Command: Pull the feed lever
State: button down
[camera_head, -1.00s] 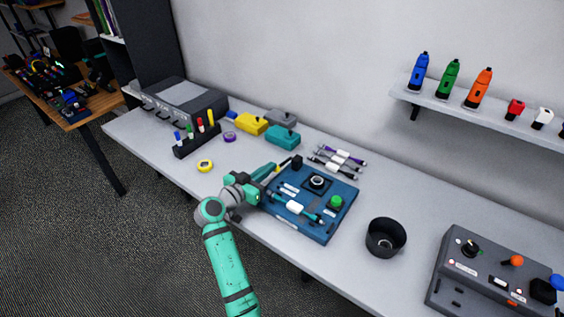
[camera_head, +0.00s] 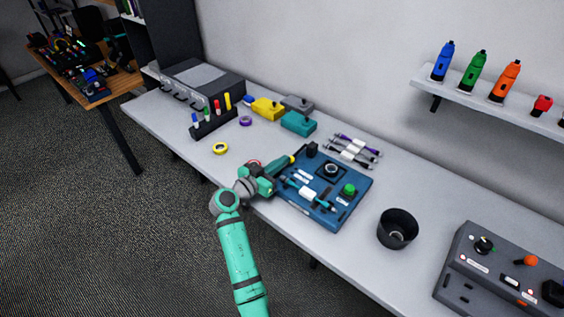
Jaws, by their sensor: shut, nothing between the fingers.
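The blue device panel (camera_head: 350,213) lies on the bench in the head view. It carries a round black dial (camera_head: 331,169), a green button (camera_head: 348,190) and a black block (camera_head: 312,150) at its far left corner. A cable with a white label (camera_head: 308,194) lies across it. My gripper (camera_head: 281,168) is shut, at the panel's left edge, pointing to the upper right. A yellow-tipped piece (camera_head: 291,160) shows just beyond the fingers. I cannot tell whether it is the feed lever, or whether my fingers touch it.
A black cup (camera_head: 397,229) stands right of the panel, and a grey control box (camera_head: 490,268) farther right. Yellow (camera_head: 266,108) and teal (camera_head: 298,123) boxes stand farther back.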

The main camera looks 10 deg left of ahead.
jog(key=shift+s+d+f, duration=0.1)
jog(key=shift+d+f, duration=0.15)
jog(key=shift+f, duration=0.55)
jog(key=r, duration=0.3)
jog(key=a+r, duration=0.1)
jog(key=shift+s+r, duration=0.35)
jog(key=shift+s, duration=0.05)
jog(key=s+a, duration=0.2)
jog(key=s, duration=0.1)
jog(key=s+a+f, duration=0.1)
jog(key=s+a, duration=0.3)
jog(key=s, duration=0.1)
jog(key=shift+s+f, duration=0.35)
jog(key=shift+f, duration=0.05)
jog(key=shift+w, duration=0.1)
